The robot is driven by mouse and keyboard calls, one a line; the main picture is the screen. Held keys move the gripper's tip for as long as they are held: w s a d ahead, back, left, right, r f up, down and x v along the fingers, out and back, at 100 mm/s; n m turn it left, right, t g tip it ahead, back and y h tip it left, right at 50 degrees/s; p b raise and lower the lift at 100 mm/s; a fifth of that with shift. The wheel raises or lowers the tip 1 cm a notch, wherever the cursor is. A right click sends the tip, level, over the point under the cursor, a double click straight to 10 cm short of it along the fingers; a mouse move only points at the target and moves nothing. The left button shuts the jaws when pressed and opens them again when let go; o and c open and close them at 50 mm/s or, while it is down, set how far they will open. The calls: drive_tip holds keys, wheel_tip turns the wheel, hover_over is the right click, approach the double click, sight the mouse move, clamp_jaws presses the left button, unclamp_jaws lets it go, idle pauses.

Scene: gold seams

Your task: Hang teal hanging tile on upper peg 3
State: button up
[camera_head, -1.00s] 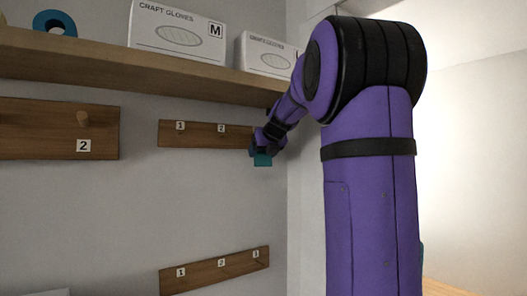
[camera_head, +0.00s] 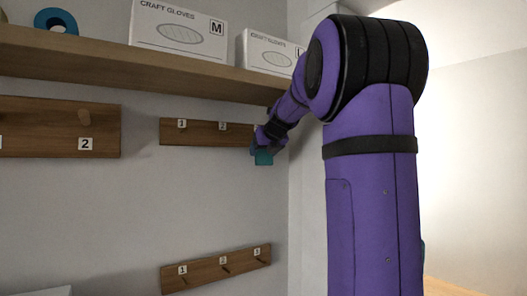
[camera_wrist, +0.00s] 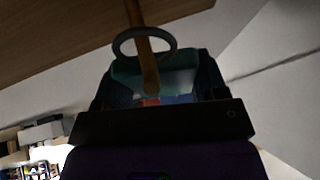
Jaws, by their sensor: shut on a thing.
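The teal hanging tile (camera_head: 264,157) is held in my gripper (camera_head: 263,148), at the right end of the upper peg board (camera_head: 193,132). The wrist view shows the tile (camera_wrist: 125,67) between the jaws (camera_wrist: 152,92), with its grey ring (camera_wrist: 121,43) above it. A wooden peg (camera_wrist: 149,70) crosses the ring's opening, its round end toward the camera. I cannot tell for sure whether the peg passes through the ring or only in front of it. In the head view, upper peg 3 is hidden behind my gripper; labels 1 and 2 show.
A wooden shelf (camera_head: 150,66) runs just above, carrying two craft glove boxes (camera_head: 178,30) (camera_head: 270,52) and a teal ring-shaped thing (camera_head: 56,21). A lower peg board (camera_head: 215,271) with labels 1 to 3 hangs below. Another board (camera_head: 60,127) is at left. The wall between the boards is clear.

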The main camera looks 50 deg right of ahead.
drive_tip(key=o, duration=1)
drive_tip(key=shift+o, duration=0.2)
drive_tip(key=shift+s+a+r, duration=0.2)
drive_tip(key=shift+s+r, duration=0.1)
drive_tip(key=shift+s, duration=0.1)
drive_tip(key=s+a, duration=0.2)
drive_tip(key=s, duration=0.4)
drive_tip(key=s+a+r, duration=0.1)
drive_tip(key=s+a, duration=0.2)
drive_tip(key=s, duration=0.3)
drive_tip(key=shift+s+a, duration=0.25)
drive_tip(key=shift+s, duration=0.05)
